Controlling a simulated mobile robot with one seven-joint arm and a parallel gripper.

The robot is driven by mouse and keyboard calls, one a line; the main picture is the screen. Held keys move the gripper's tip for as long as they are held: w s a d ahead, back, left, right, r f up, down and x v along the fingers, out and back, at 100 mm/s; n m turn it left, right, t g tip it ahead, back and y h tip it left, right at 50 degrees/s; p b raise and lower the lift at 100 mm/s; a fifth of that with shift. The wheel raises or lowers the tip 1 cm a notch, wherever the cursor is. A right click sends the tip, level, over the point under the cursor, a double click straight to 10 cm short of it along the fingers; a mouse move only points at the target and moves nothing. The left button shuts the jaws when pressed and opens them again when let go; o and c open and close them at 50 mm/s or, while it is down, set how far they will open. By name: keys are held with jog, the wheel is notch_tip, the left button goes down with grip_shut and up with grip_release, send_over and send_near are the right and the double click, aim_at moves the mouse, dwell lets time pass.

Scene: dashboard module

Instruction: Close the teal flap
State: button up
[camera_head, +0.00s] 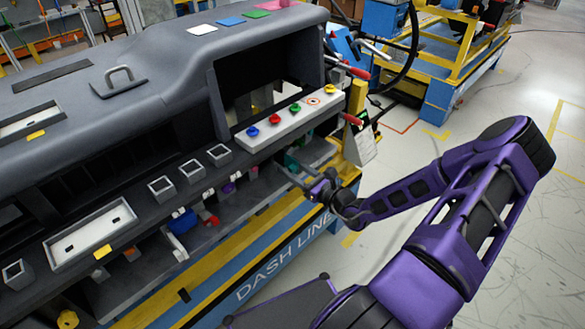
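A small teal part (291,162), which looks like the teal flap, shows low on the right part of the dashboard module (190,60), below the white button panel. Its edges and how far it stands open are too small to tell. My gripper (296,180) is at the end of my purple arm, just in front of and below the teal part. It partly covers that area. I cannot tell whether it touches the teal part, or whether its fingers are apart.
The white panel (262,137) with coloured knobs sits above the gripper. Blue (183,220) and red (209,218) parts sit left along the lower shelf. The yellow and blue stand (270,245) runs below. Open floor (400,150) lies to the right.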

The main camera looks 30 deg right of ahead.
aim_at(288, 161)
grip_shut()
